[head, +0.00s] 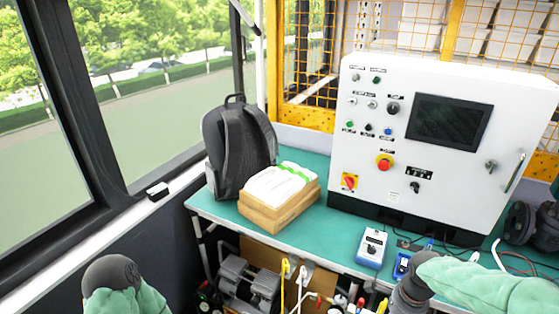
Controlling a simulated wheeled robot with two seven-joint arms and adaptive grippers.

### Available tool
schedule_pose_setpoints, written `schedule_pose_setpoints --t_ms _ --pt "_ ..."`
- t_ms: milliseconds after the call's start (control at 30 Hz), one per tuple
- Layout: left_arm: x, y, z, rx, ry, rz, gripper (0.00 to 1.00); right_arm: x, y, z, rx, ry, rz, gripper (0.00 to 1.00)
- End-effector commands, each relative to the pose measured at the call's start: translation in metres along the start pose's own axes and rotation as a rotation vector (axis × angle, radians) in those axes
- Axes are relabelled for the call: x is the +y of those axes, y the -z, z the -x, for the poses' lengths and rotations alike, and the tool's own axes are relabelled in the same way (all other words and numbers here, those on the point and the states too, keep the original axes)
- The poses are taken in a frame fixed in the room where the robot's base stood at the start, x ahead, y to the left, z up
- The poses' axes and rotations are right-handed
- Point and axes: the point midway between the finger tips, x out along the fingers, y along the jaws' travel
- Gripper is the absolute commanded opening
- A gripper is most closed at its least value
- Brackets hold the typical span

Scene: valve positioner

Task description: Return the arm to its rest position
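My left arm shows at the bottom left of the head view as a mint-green link with a dark grey rounded joint; its gripper is outside the picture. My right arm reaches in from the lower right edge, mint green, with a dark grey joint at its left end in front of the bench edge. Its gripper is not visible either, so I cannot see whether either gripper holds anything. A blue and white device (371,248) with a dark knob lies on the green bench (320,228) near its front edge, left of my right arm and apart from it.
A white control cabinet (450,172) stands on the bench. A cardboard box (270,218) with a white packet (275,188) and a dark backpack (237,145) sit at the left. Cables lie behind my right arm. Equipment and tools crowd below the bench. A window wall borders the left.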

Motion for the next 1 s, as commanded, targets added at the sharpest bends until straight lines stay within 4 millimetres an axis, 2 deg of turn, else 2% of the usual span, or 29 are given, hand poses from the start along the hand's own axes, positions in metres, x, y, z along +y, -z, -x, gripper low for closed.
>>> schedule_pose_setpoints --t_ms 367,567,767,1000 --pt "0.001 -0.001 0.003 -0.002 0.0 0.0 0.41 -0.007 -0.038 -0.051 -0.085 0.013 0.24 0.4" --pt "0.002 -0.001 0.005 -0.002 0.0 0.0 0.41 -0.005 -0.075 -0.099 -0.158 0.042 0.457 0.4" --pt "0.003 -0.001 0.008 -0.002 0.0 0.0 0.41 0.008 -0.117 -0.151 -0.226 0.095 0.704 0.4" --pt "0.004 -0.002 0.012 -0.002 0.0 0.0 0.41 0.041 -0.16 -0.206 -0.265 0.159 0.978 0.4"
